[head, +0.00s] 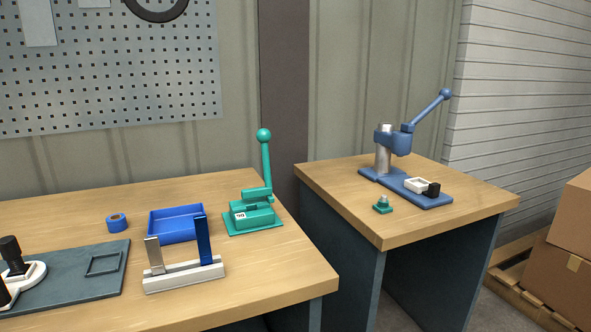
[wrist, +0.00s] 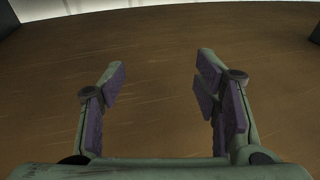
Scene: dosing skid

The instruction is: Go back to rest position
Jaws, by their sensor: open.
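My gripper (wrist: 158,78) shows in the wrist view with its two fingers spread wide apart, purple pads on their inner sides. Nothing is between the fingers. Beyond them is a plain brown wood-like surface; its distance is hard to tell. I cannot make out my gripper in the head view.
The left bench carries a green lever device (head: 254,213), a blue tray (head: 176,237), blue tape roll (head: 117,223), upright-post holder (head: 184,277) and dark plate (head: 82,287). The right bench holds a blue lever press (head: 396,140) and small green part (head: 382,204). Cardboard boxes (head: 545,275) stand far right.

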